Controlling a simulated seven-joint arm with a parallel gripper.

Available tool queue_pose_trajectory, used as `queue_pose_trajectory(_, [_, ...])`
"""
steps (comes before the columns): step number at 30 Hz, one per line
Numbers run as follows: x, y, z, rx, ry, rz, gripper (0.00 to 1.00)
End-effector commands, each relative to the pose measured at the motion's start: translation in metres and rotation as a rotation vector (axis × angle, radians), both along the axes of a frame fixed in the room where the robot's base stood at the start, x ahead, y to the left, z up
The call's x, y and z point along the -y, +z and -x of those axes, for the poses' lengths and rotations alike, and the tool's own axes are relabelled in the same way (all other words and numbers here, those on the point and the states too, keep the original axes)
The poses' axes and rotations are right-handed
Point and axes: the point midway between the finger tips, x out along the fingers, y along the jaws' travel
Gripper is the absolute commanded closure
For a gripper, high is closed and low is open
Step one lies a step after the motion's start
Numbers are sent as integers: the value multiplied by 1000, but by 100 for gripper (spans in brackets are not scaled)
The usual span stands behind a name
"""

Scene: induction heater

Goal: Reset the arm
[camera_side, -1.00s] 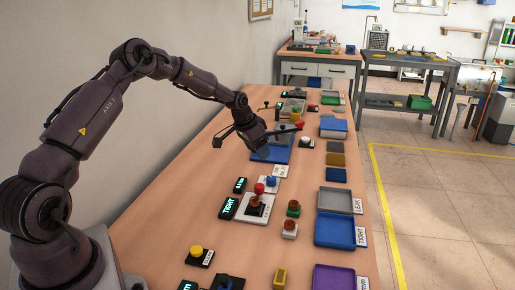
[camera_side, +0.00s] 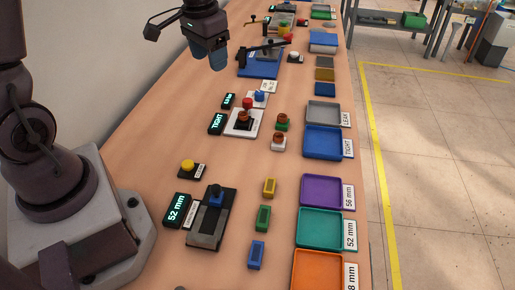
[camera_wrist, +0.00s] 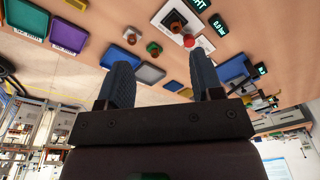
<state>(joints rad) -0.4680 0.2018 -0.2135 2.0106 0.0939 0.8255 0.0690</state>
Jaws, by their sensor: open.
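My gripper (camera_side: 208,57) hangs over the back part of the bench in the side view, above and left of the blue plate (camera_side: 254,68) there. Its two blue-grey fingers point down, apart and with nothing between them. In the wrist view my gripper (camera_wrist: 161,84) also shows spread, empty fingers. The wooden bench (camera_side: 150,148) runs below, seen tilted in the wrist view. The fingers appear clear of everything on it.
A station with a red knob (camera_side: 247,103) and a TIGHT display (camera_side: 217,124) is mid-bench. Trays in grey (camera_side: 323,113), blue (camera_side: 322,142), purple (camera_side: 320,190), teal (camera_side: 320,229) and orange (camera_side: 318,270) line the right edge. A yellow button (camera_side: 188,165) sits near my base.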

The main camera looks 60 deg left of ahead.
Motion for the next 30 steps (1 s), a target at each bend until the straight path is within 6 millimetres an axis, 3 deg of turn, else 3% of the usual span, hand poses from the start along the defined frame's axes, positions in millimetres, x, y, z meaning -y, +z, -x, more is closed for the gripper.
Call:
queue_pose_trajectory(1, [12, 15, 16, 15, 0, -15, 40])
queue_pose_trajectory(6, [43, 45, 67, 69, 8, -31, 40])
queue_pose_trajectory(15, [84, 75, 138, 246, -51, -1, 40])
queue_pose_trajectory(23, [100, 98, 152, 386, -128, 14, 40])
queue_pose_trajectory(30, [103, 98, 151, 388, -141, 15, 40])
